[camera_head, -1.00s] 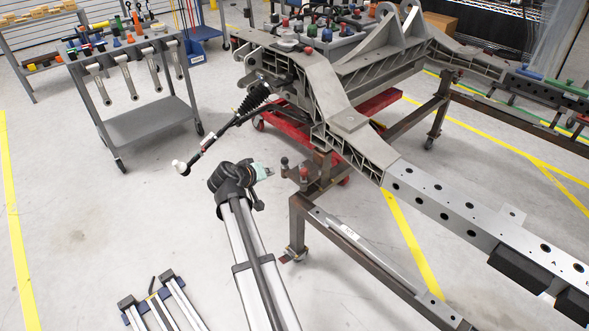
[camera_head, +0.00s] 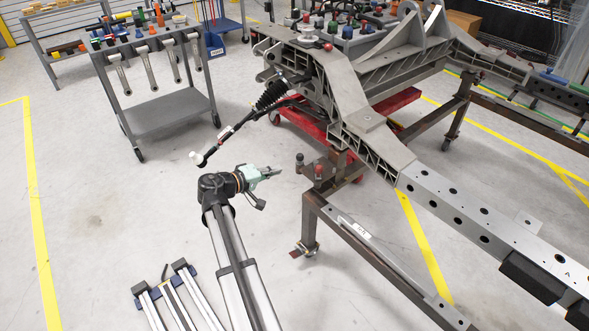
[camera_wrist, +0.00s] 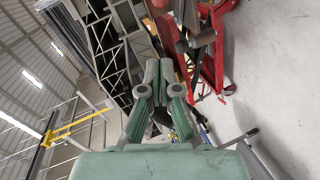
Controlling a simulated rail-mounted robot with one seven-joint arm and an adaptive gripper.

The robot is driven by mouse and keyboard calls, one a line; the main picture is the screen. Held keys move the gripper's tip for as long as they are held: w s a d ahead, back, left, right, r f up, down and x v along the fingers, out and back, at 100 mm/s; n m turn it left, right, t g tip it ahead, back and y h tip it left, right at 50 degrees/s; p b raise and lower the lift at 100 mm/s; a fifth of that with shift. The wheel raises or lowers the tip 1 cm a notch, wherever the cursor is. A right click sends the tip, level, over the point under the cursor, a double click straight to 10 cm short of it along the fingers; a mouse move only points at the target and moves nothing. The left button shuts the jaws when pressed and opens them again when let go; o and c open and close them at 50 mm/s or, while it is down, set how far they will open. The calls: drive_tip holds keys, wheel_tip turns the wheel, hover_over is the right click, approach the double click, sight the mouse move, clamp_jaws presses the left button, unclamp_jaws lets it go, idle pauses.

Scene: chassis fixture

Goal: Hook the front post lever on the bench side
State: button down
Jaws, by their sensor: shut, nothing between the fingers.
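The front post of the bench frame carries a small upright piece with a dark red knob (camera_head: 318,172) and, to its left, a shorter one with a dark knob (camera_head: 299,159). I cannot tell which of them is the lever. My gripper (camera_head: 279,172) is pale green and points right in the head view, a little left of these knobs and apparently apart from them. Its fingers are shut and empty. The wrist view shows the shut fingers (camera_wrist: 166,68) pointing at the chassis underside; the knobs are not clear there.
The grey chassis rail (camera_head: 480,225) runs along the right on a brown bench frame (camera_head: 385,262). A strut with a white ball end (camera_head: 196,157) hangs out above my gripper. A red stand (camera_head: 300,128) is under the chassis. A tool cart (camera_head: 165,115) stands at back left.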

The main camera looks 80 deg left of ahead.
drive_tip(key=w+d+f+b+x, duration=0.1)
drive_tip(key=d+x, duration=0.1)
drive_tip(key=x, duration=1)
drive_tip(key=shift+w, duration=0.35)
drive_tip(key=shift+d, duration=0.1)
